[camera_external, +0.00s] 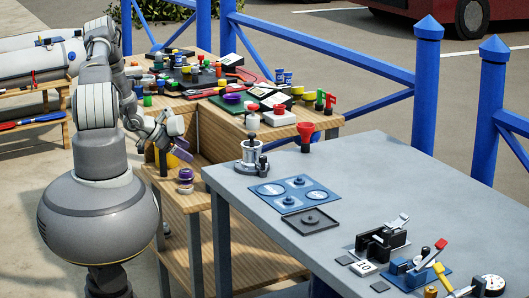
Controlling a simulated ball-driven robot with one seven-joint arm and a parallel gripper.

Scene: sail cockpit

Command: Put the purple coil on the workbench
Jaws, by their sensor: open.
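A purple coil (185,180), wound on a dark core with paler bands, stands upright on a low wooden surface left of the grey bench. The grey-topped workbench (370,180) fills the right foreground, its top higher than the coil's surface. My gripper (181,142) is above the coil and slightly left of it, its jaws apart, with a clear gap down to the coil. Nothing shows between the jaws. The fingers are small and partly blurred in this view.
A cluttered wooden table (225,122) stands behind.

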